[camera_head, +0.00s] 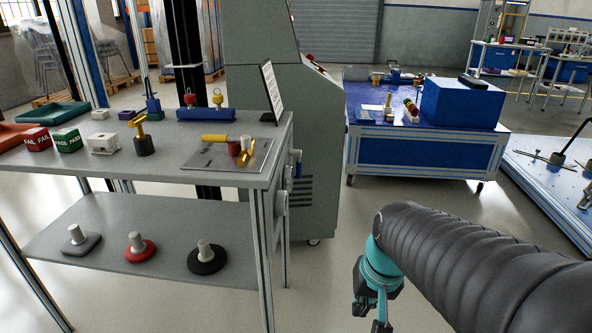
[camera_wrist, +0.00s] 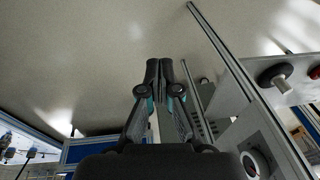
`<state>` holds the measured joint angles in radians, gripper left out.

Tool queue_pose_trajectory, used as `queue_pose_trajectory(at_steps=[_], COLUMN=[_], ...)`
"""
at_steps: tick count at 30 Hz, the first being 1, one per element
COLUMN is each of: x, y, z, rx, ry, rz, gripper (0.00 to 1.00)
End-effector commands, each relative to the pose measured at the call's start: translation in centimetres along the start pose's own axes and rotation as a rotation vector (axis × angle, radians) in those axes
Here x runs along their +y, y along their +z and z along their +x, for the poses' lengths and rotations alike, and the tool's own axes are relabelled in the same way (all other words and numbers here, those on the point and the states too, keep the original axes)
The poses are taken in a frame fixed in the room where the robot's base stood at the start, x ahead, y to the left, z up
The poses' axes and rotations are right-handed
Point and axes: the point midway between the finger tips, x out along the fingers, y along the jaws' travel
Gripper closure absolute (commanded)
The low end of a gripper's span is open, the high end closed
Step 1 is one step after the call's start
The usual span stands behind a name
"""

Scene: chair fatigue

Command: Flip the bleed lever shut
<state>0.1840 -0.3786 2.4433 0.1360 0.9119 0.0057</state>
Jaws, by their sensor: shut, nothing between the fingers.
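No part is labelled as the bleed lever, so I cannot tell for certain which it is. A small blue lever-like part (camera_head: 298,168) hangs below a pale fitting beside the grey cabinet, at the bench's right end. A yellow lever (camera_head: 139,116) rises tilted from a dark round base on the bench top. A yellow-handled part (camera_head: 214,138) and a gold piece (camera_head: 247,152) are on a grey plate. My gripper (camera_head: 377,318) hangs over open floor, right of the bench and apart from all of these. In the wrist view my gripper (camera_wrist: 166,66) has its fingers together and empty.
The grey bench (camera_head: 190,173) has a lower shelf (camera_head: 110,257) holding several round-based weights. The grey cabinet (camera_head: 262,60) stands behind its right end. A blue workbench (camera_head: 425,157) stands farther back, and another table (camera_head: 540,180) is at right. Floor between them is clear.

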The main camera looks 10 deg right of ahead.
Motion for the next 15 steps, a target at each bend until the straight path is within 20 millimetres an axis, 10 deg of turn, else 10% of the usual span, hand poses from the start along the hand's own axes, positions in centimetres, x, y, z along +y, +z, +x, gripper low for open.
queue_pose_trajectory(at_steps=[15], x=[-3.1], y=[-5.0], z=[5.6], rx=[-0.347], ry=[-0.275], rz=[0.766], gripper=[1.00])
